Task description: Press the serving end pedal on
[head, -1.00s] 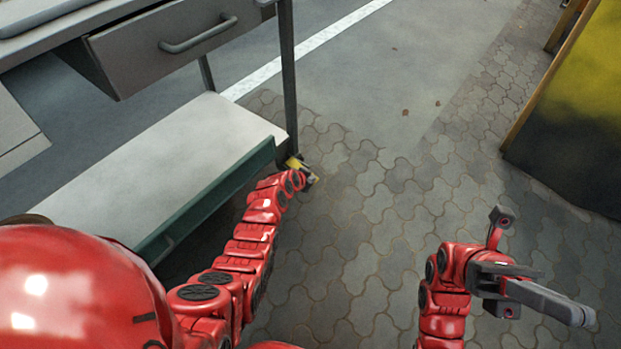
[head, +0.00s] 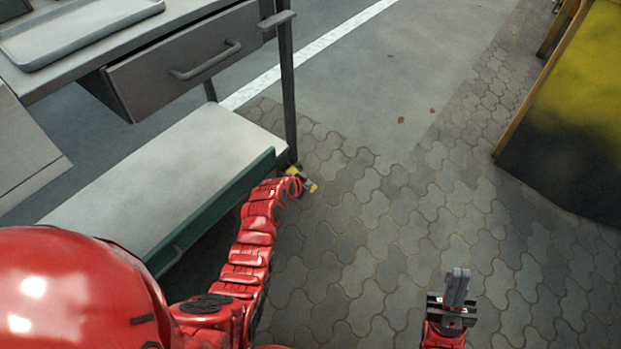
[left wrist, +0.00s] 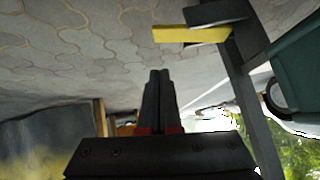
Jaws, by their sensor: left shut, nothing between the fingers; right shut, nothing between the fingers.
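The pedal (head: 313,187) shows in the head view as a small yellow and dark piece low by the near right leg of the cart. My left wrist partly hides it. In the left wrist view a yellow bar (left wrist: 190,34) lies beside a dark grey part, above and to the right of my left fingertips. My left gripper (left wrist: 159,74) is shut and empty there, with a visible gap in the picture to the yellow bar. Its fingers are hidden in the head view. My right gripper (head: 458,273) is shut and empty over the paving at lower right.
The grey cart has a drawer (head: 185,62), a tray (head: 80,30) on top and a low shelf (head: 165,170) with a green edge. A yellow and black panel (head: 565,120) stands at right. The paving between is clear.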

